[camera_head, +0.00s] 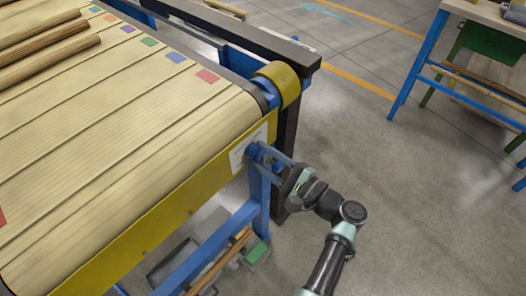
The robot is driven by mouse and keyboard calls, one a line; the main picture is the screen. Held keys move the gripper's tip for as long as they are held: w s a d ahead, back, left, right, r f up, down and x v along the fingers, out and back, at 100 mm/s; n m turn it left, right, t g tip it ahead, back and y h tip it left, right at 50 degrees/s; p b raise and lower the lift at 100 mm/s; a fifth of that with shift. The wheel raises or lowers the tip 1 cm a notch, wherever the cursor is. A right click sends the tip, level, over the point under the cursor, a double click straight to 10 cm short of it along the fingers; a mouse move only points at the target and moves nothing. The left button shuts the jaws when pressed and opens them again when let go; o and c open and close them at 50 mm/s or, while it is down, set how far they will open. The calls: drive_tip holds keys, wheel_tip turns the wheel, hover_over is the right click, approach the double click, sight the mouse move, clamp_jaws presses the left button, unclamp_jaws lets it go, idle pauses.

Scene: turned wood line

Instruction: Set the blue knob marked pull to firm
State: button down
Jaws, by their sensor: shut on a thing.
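The blue knob (254,152) sits on the yellow side rail of the conveyor, near its right end. A pale label plate (238,155) is behind it on the rail. Its markings are too small to read, so I cannot tell which setting the knob stands at. My gripper (266,157) reaches in from the right and is shut on the knob, with its fingers around it. The fingers hide part of the knob. My arm comes up from the bottom right.
The conveyor belt (130,120) carries several wooden rods (45,55) at top left and coloured squares along its far side. A dark beam (250,38) runs behind it. Blue legs and a low bin (175,262) are below. A workbench (490,15) stands at top right. The floor between is clear.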

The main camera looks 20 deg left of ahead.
drive_tip(key=shift+m, duration=0.5)
drive_tip(key=shift+c, duration=2.1)
unclamp_jaws()
drive_tip(key=shift+d, duration=0.15)
drive_tip(key=v, duration=1.2)
drive_tip(key=shift+s+d+b, duration=0.2)
drive_tip(key=shift+d+b, duration=0.1)
drive_tip(key=shift+d, duration=0.05)
drive_tip(key=shift+w+r, duration=0.1)
